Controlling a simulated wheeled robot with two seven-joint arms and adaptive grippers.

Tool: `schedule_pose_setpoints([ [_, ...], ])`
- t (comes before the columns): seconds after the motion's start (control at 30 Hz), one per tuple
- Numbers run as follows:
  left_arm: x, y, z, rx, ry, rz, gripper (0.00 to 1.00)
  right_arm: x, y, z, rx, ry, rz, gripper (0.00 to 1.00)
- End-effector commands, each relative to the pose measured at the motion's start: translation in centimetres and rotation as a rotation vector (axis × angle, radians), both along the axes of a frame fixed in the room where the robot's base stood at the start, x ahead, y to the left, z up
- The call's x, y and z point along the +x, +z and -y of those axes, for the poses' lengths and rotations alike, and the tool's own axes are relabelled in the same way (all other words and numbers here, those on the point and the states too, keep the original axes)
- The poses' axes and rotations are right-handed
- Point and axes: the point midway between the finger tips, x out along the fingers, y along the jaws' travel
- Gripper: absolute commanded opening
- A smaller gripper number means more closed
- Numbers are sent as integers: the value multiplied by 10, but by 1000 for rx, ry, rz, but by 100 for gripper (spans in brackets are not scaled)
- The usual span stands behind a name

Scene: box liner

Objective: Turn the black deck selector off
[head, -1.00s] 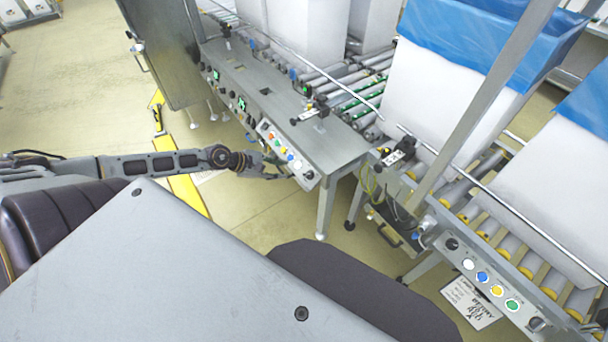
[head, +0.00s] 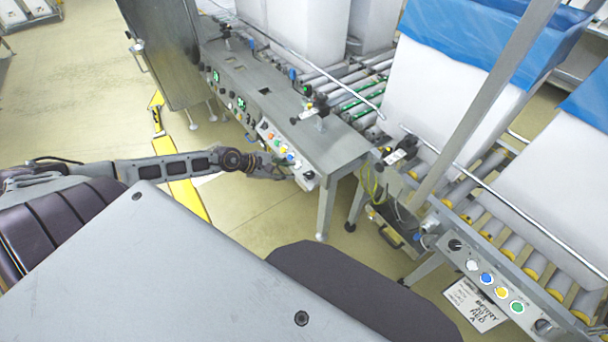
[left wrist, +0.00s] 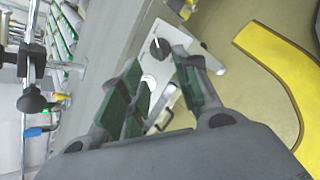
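The black deck selector (left wrist: 160,48) is a round knob with a white pointer line, on a pale panel strip in the left wrist view. In the head view it is small, near the end of the button row (head: 309,175). My left gripper (left wrist: 157,62) is open, its green-padded fingers apart on either side of the line to the knob. I cannot tell whether either finger touches it. A white button (left wrist: 148,82) shows between the fingers. In the head view my left gripper (head: 286,172) is at the panel's front edge. My right gripper is not in view.
The grey machine table (head: 335,148) carries the button strip. To the right, a second panel (head: 493,292) has coloured buttons and black knobs beside a roller conveyor (head: 505,250). Large white boxes with blue liners (head: 440,90) stand behind.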

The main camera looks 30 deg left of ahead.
Motion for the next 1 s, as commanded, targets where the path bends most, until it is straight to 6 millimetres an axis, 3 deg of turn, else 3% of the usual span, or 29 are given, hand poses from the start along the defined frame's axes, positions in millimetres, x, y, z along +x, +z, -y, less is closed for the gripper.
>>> schedule_pose_setpoints([
  [0.47, 16, -14, 10, -2, 2, 1, 32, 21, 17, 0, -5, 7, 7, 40],
  [1.0, 37, -35, 25, -3, 2, 2, 32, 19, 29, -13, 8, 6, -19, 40],
])
